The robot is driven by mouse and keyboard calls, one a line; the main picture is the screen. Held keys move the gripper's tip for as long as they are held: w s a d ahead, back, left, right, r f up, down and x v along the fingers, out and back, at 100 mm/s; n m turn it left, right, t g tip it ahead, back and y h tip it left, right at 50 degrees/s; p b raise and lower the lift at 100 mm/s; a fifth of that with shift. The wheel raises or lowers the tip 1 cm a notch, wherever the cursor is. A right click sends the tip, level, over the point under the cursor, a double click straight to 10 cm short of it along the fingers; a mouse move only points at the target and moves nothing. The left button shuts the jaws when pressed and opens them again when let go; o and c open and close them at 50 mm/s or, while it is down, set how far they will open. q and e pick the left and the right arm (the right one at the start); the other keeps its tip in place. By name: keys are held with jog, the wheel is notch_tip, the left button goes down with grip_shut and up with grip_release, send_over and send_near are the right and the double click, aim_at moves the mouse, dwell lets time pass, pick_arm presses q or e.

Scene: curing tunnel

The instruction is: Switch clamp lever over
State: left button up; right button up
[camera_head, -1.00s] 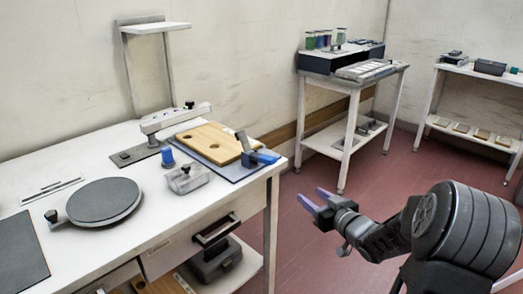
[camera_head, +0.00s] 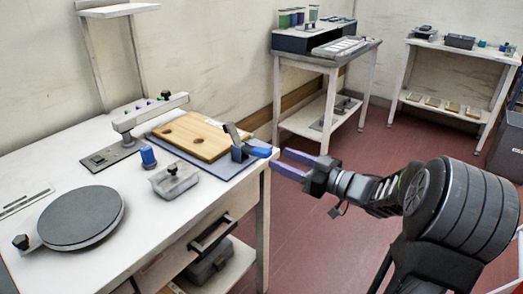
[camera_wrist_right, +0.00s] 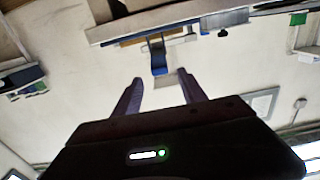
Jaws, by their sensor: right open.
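The clamp lever (camera_head: 260,152) has a blue grip and sits at the right end of the grey-blue base plate, pointing right past the board. A dark upright clamp part (camera_head: 233,134) stands beside it. In the right wrist view the blue lever (camera_wrist_right: 159,62) shows ahead, between and beyond the open fingers (camera_wrist_right: 158,90). My left gripper is out of view.
Floor to the right of the table is clear up to the shelves.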

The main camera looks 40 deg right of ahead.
aim_at(270, 154)
jog(key=shift+w, duration=0.1)
jog(key=x, duration=0.7)
jog(key=shift+w+a, duration=0.1)
jog(key=shift+w, duration=0.2)
grip_shut()
dwell(1.2)
